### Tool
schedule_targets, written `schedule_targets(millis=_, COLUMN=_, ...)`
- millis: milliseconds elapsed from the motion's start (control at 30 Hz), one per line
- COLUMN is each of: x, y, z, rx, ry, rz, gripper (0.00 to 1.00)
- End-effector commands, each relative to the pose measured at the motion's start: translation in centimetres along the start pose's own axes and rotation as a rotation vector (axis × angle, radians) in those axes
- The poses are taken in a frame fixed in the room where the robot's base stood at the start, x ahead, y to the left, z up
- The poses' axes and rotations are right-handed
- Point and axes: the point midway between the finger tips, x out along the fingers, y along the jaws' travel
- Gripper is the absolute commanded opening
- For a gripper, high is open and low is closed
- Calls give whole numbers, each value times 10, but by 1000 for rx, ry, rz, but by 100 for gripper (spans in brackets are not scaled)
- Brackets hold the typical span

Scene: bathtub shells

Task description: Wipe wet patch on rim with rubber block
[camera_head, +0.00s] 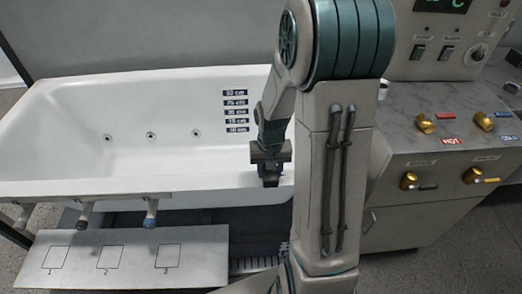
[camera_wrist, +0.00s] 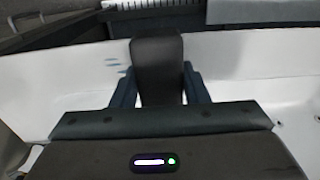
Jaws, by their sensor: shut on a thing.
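My gripper (camera_head: 270,170) is at the near rim of the white bathtub (camera_head: 60,110), toward its right end. It is shut on a dark rubber block (camera_wrist: 157,68), which shows between the two fingers in the wrist view. In the head view the block's dark lower end (camera_head: 270,181) is at the near rim (camera_head: 190,186); I cannot tell whether it touches. I cannot make out the wet patch in either view; the block, gripper or arm may hide it.
A white board (camera_head: 130,262) with numbered squares lies in front of the tub. Short pipes (camera_head: 151,212) stick out below the rim. A counter (camera_head: 450,150) with brass valves stands at the right. The rim left of my gripper is clear.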

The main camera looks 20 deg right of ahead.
Motion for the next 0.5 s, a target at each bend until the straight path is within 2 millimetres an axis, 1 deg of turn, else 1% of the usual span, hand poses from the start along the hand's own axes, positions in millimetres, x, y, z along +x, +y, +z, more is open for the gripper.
schedule_targets(millis=67, x=4, y=-6, z=2, rx=0, ry=-1, rz=0, gripper=19)
schedule_targets(millis=100, x=1, y=-8, z=2, rx=3, ry=1, rz=0, gripper=19)
schedule_targets(millis=167, x=4, y=-13, z=3, rx=5, ry=-1, rz=0, gripper=19)
schedule_targets(millis=233, x=-6, y=-14, z=3, rx=8, ry=1, rz=0, gripper=19)
schedule_targets(millis=267, x=-7, y=-14, z=3, rx=8, ry=-1, rz=0, gripper=19)
schedule_targets(millis=300, x=-20, y=-14, z=3, rx=9, ry=4, rz=-1, gripper=19)
schedule_targets(millis=333, x=-26, y=-14, z=3, rx=9, ry=4, rz=-1, gripper=19)
schedule_targets(millis=500, x=-39, y=-16, z=4, rx=4, ry=0, rz=-1, gripper=19)
